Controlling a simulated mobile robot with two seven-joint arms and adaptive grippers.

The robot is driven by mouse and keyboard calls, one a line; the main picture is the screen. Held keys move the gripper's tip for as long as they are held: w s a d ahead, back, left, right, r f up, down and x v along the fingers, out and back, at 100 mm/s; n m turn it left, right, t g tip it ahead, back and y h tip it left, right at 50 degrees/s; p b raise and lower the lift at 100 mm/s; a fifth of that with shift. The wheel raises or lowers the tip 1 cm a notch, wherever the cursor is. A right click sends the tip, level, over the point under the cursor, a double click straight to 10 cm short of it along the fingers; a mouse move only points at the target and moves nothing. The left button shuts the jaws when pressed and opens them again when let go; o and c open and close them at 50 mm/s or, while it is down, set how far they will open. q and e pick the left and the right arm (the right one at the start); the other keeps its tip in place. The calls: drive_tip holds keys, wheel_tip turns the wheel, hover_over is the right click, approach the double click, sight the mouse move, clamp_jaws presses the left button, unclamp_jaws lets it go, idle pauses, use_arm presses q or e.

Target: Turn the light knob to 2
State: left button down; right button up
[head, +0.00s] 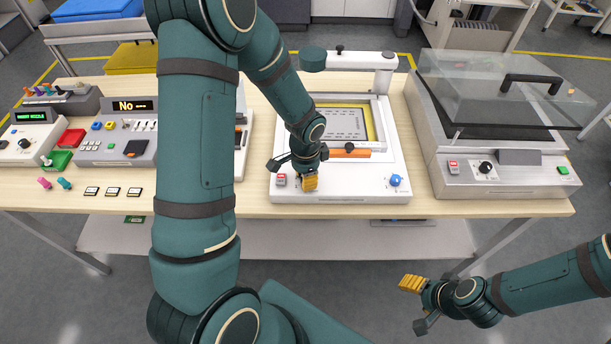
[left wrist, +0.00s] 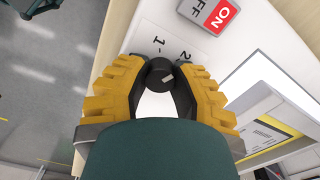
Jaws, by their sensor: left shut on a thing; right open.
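The light knob (left wrist: 160,73) is a small black round knob on a white panel. In the left wrist view it sits between the yellow fingers of my left gripper (left wrist: 161,85), which is shut on it. The printed "1" (left wrist: 158,42) and "2" (left wrist: 185,54) show just beyond it. A short pale mark shows on the knob's face; I cannot tell which number it points at. In the head view my left gripper (head: 309,183) hides the knob at the front left of the white device (head: 345,196). My right gripper (head: 414,303) is open and empty, in front of the table.
A red ON/OFF switch (left wrist: 222,14) lies close beside the knob. A clear-lidded machine (head: 500,183) stands to the right, and control boxes (head: 117,150) to the left. The floor around my right gripper is clear.

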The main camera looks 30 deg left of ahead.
use_arm(q)
drive_tip(key=shift+m, duration=0.6)
drive_tip(key=c, duration=0.7)
unclamp_jaws()
drive_tip(key=shift+c, duration=0.2)
wheel_tip(320, 180, up, 12)
drive_tip(key=shift+f, duration=0.1)
